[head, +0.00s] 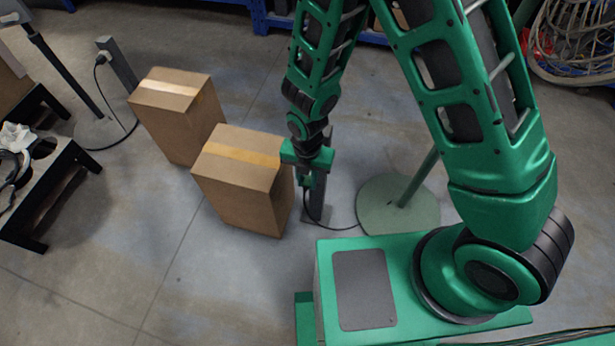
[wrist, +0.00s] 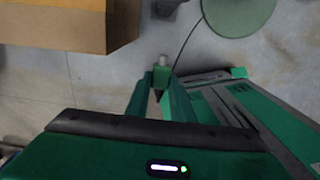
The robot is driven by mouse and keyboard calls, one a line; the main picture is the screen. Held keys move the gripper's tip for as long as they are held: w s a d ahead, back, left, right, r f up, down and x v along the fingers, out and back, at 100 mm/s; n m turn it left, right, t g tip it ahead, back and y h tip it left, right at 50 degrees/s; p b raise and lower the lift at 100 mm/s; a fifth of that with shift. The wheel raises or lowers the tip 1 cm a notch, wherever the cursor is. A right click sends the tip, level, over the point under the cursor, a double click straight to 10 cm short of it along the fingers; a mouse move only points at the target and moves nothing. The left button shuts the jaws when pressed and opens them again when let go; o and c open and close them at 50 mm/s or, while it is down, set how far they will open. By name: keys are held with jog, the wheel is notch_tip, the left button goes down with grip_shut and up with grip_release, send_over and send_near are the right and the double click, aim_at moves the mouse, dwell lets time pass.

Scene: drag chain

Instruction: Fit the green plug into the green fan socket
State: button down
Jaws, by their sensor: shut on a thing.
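My gripper (head: 306,182) points down in the middle of the head view, beside the front carton. In the wrist view, its two green fingers are closed on the small green plug (wrist: 161,77). A pale grey tip shows just beyond the plug; I cannot tell whether it is part of the plug or of the socket. In the head view, a grey post (head: 317,207), apparently the green fan's socket post, stands right behind and beside my gripper, which partly hides it. The socket opening is not clear. The green fan's round base (head: 373,213) lies to the right, with a black cable (head: 335,228) running to the post.
Two cardboard cartons, a front one (head: 238,185) and a rear one (head: 177,115), stand left of my gripper, the front one very close. Another grey post (head: 118,66) with a plugged cable stands at upper left. A black stool (head: 45,185) is at far left. Floor at lower left is clear.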

jog(key=shift+w, duration=0.1)
jog(key=shift+w+d, duration=0.3)
jog(key=shift+w, duration=0.55)
jog(key=shift+w+d, duration=0.35)
jog(key=shift+w, duration=0.55)
jog(key=shift+w+d, duration=0.3)
jog(key=shift+w, duration=0.55)
jog(key=shift+w+d+r, duration=0.1)
jog(key=shift+w+d, duration=0.2)
jog(key=shift+w, duration=0.4)
jog(key=shift+w+d, duration=0.25)
jog(key=shift+w, duration=0.45)
jog(key=c, duration=1.5)
grip_release()
jog(key=shift+o, duration=0.2)
notch_tip(320, 180, up, 11)
jog(key=shift+f, duration=0.2)
